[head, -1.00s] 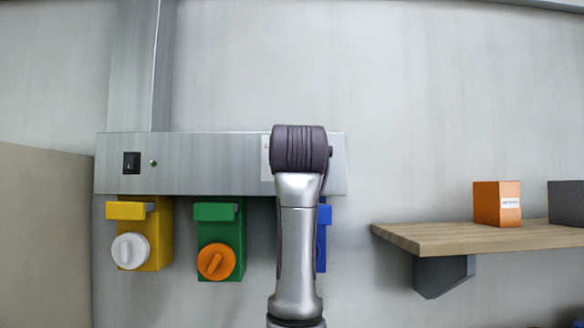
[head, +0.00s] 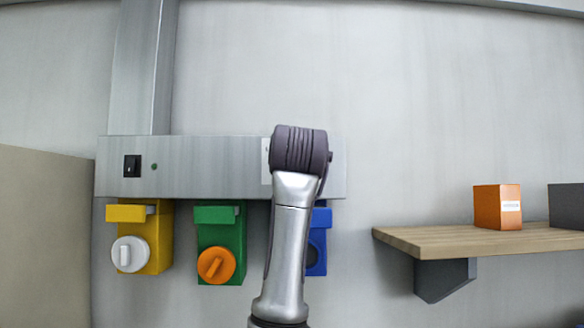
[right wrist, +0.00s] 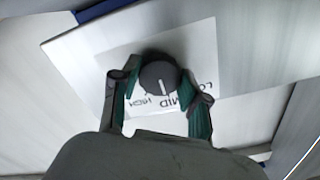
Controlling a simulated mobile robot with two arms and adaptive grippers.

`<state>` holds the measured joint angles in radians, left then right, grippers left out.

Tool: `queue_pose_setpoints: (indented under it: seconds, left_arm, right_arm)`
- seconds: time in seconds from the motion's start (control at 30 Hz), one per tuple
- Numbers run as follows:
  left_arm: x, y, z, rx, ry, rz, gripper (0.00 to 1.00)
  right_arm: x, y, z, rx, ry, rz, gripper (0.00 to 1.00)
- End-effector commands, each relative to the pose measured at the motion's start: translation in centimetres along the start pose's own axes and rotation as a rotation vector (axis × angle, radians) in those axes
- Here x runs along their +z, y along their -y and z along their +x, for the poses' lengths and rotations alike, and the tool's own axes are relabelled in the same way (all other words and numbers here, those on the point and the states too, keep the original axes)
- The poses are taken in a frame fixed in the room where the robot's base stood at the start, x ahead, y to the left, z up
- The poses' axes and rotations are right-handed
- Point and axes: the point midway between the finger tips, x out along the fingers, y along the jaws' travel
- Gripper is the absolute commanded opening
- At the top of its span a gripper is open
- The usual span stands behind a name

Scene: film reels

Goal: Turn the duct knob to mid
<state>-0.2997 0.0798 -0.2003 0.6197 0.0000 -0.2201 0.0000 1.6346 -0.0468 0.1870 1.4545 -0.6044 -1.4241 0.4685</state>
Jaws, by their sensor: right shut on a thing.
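The duct knob (right wrist: 158,78) is a dark round knob with a white pointer line, on a pale label plate (right wrist: 146,128) marked LOW, MID and HIGH. The lettering is upside down in the right wrist view. The pointer line points down between MID and HIGH, close to MID. My right gripper (right wrist: 165,98) is shut on the knob, with a green-padded finger on each side of it. In the head view my right arm hides the knob and the gripper. My left gripper is in neither view.
The metal duct (head: 215,168) carries a black switch (head: 132,166). Below it hang a yellow unit (head: 160,235) with a white knob, a green unit (head: 232,233) with an orange knob, and a partly hidden blue unit (head: 319,245). A wooden shelf (head: 440,240) holds an orange box (head: 497,207).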

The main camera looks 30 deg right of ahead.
Motion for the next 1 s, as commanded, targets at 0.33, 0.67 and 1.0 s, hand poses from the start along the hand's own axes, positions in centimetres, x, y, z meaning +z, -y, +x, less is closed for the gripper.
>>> queue_pose_setpoints:
  seconds: [0.33, 0.67, 1.0]
  left_arm:
    - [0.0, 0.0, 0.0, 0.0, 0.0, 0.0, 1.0]
    - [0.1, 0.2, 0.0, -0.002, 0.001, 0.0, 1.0]
    - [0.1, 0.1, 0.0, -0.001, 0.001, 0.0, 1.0]
  right_arm:
    - [-0.1, 0.0, 0.0, -0.001, -0.002, 0.0, 0.6]
    - [0.0, 0.0, 0.0, 0.0, -0.001, -0.001, 0.7]
    - [0.0, 0.1, -4.2, -0.004, -0.003, 0.0, 0.7]
